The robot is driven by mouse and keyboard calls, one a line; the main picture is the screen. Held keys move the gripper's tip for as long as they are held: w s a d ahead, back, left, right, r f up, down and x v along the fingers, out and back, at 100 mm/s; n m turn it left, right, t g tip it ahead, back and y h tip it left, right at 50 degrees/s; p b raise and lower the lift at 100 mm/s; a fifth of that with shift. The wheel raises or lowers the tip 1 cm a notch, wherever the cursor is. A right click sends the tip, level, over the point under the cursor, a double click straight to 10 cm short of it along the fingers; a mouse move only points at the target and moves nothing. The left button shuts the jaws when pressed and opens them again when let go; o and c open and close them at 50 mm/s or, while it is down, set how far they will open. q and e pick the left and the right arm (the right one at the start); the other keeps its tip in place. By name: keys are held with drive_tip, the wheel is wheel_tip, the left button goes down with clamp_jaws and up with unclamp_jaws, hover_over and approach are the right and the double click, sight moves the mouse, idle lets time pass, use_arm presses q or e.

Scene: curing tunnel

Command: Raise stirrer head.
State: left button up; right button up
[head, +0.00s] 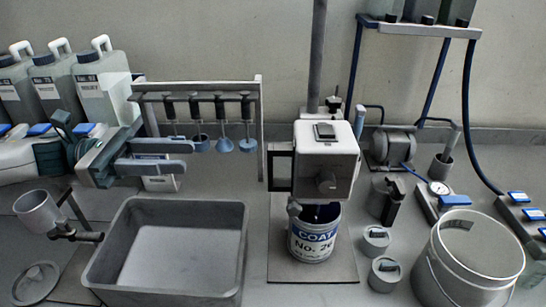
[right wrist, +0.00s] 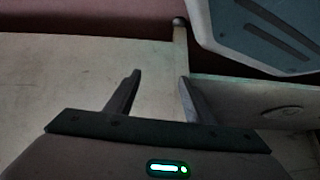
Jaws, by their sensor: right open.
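The stirrer head (head: 325,165) is a white box with a dark knob on its front and a black side handle (head: 280,167) at its left. It sits low on an upright grey post (head: 318,50), just above an open paint can (head: 314,240) labelled "COAT". Its lower end reaches the can's mouth; what is inside is mostly hidden. My left gripper (head: 189,156) is to the left of the stirrer head, clear of it, with its two fingers apart and nothing seen between them. My right gripper (right wrist: 160,75) is open and empty in the right wrist view, and does not show in the head view.
A grey tub (head: 170,290) stands in front of my left gripper. A rack (head: 200,86) with several hanging tools is behind it. A metal bucket (head: 472,255), small weights (head: 375,240) and a pump (head: 392,147) lie right of the stirrer. Jugs (head: 100,85) stand back left.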

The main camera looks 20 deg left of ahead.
use_arm(q)
drive_tip(key=shift+s+r, duration=0.1)
drive_tip(key=shift+s, duration=0.05)
use_arm(e)
drive_tip(key=shift+r, duration=0.1)
use_arm(q)
drive_tip(key=shift+d, duration=0.1)
drive_tip(key=p, duration=0.5)
approach(270, 158)
drive_tip(key=w+d, duration=0.2)
drive_tip(key=shift+f+p+x, duration=0.2)
drive_tip(key=shift+p+x, duration=0.85)
drive_tip(key=shift+x, duration=0.85)
drive_tip(key=shift+f+p+x, duration=0.2)
drive_tip(key=shift+p+x, duration=0.8)
drive_tip(key=shift+x, duration=0.85)
use_arm(e)
drive_tip(key=s+d+f+g, duration=0.1)
drive_tip(key=s+d+g, duration=0.2)
drive_tip(key=s, duration=0.8)
drive_tip(key=s+d+f+g+h, duration=0.1)
drive_tip(key=s+d, duration=0.4)
drive_tip(key=s, duration=0.6)
drive_tip(key=shift+s+d+f+g+h, duration=0.15)
drive_tip(key=shift+s+f+g+h, duration=0.25)
drive_tip(key=shift+g, duration=0.5)
